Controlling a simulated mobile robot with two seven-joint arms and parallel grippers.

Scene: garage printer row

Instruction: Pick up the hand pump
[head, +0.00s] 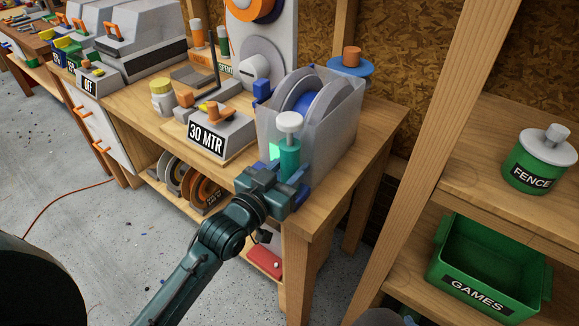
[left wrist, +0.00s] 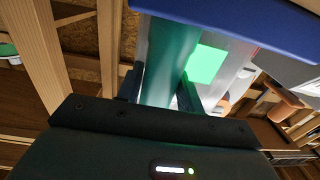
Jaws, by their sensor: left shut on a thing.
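The hand pump (head: 289,157) is a green upright cylinder with a white knob on top. It stands at the front edge of the workbench, just in front of a translucent spool box. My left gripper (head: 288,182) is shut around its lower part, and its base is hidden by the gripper. In the left wrist view the green pump body (left wrist: 166,62) rises between the two dark fingers (left wrist: 160,90). I cannot tell whether the pump touches the bench. My right gripper is not in view.
The translucent box (head: 335,148) with spools is close behind the pump. A grey box labelled 30 MTR (head: 222,133) and a yellowish jar (head: 162,98) stand to the left. At right, a shelf holds a FENCE tin (head: 536,165) and a green GAMES bin (head: 490,262).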

